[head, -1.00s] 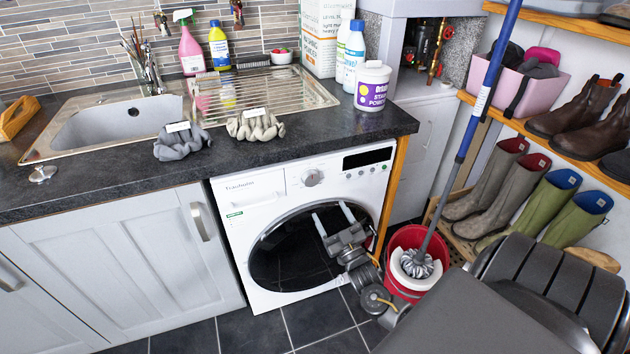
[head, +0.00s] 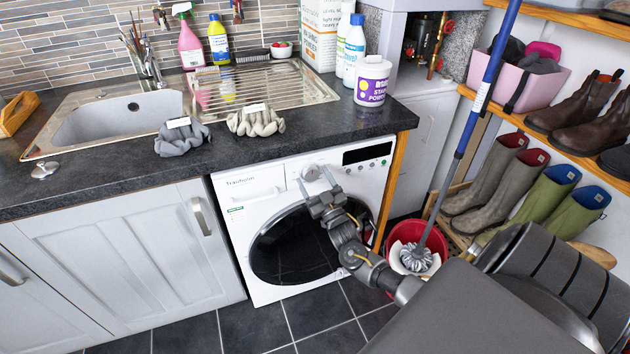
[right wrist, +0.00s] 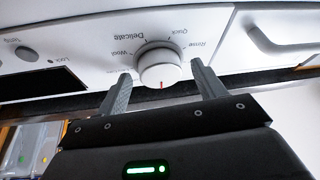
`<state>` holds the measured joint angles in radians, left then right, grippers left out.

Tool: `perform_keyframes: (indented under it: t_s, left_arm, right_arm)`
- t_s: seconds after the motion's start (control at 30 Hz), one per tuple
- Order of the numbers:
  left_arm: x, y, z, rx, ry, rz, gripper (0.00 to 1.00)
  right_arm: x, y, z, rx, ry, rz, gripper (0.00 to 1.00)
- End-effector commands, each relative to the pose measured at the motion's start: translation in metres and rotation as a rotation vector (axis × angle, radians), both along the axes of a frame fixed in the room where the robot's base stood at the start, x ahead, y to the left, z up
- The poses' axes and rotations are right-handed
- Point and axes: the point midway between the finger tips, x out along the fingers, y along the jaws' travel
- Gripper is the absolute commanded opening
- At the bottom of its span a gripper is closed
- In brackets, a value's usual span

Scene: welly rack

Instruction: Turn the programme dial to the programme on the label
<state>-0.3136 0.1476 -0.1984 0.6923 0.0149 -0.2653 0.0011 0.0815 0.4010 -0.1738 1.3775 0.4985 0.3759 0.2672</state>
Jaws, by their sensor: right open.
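The programme dial (head: 311,172) is a white round knob at the top of the white washing machine (head: 232,235). In the right wrist view the dial (right wrist: 160,68) has a red mark, at the lower edge of the picture of it. Words around it, upside down there, include Delicate, Wool, Quick and Rinse. My right gripper (head: 316,178) is open in front of the dial. In the right wrist view its fingers (right wrist: 162,82) are on either side of the knob, with gaps visible. My left gripper is not in view. White tags lie on the grey gloves (head: 182,140) and cream gloves (head: 256,121), too small to read.
A dark worktop (head: 110,168) with a sink (head: 105,125) is above the machine. A tub of stain powder (head: 371,82) stands near its right end. A red bucket (head: 392,262) with a mop is on the floor at right. The wrist view also shows the drawer handle (right wrist: 270,35).

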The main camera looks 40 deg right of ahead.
Motion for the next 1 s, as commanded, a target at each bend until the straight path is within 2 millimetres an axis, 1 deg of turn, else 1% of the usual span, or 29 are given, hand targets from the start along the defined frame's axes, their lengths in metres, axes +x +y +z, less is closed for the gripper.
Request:
perform_keyframes:
  t_s: [0.07, 0.17, 0.4, 0.43, 0.57, 0.77, 0.87, 1.0]
  left_arm:
    - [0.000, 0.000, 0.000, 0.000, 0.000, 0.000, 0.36]
    - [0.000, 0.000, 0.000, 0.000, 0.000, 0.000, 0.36]
    - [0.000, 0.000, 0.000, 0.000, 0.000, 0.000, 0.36]
    - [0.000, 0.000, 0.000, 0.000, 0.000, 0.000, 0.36]
    - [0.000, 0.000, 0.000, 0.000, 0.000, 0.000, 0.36]
    - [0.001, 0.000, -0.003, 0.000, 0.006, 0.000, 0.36]
    - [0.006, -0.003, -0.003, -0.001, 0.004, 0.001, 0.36]
    - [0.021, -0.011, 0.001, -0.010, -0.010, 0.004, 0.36]
  right_arm:
    - [0.000, 0.000, 0.000, 0.000, 0.000, 0.000, 0.69]
    - [0.000, 0.000, 0.000, 0.000, 0.000, 0.000, 0.57]
    - [0.000, 0.000, 0.000, 0.000, -0.001, 0.000, 0.26]
    - [0.000, 0.000, 0.000, 0.000, -0.001, 0.000, 0.25]
    - [0.000, 0.000, 0.000, 0.006, -0.003, 0.000, 0.25]
    - [0.000, 0.001, -0.001, 0.061, -0.022, -0.002, 0.25]
    - [0.000, 0.001, -0.002, 0.117, -0.041, -0.002, 0.25]
    - [0.000, 0.002, -0.002, 0.220, -0.079, -0.002, 0.25]
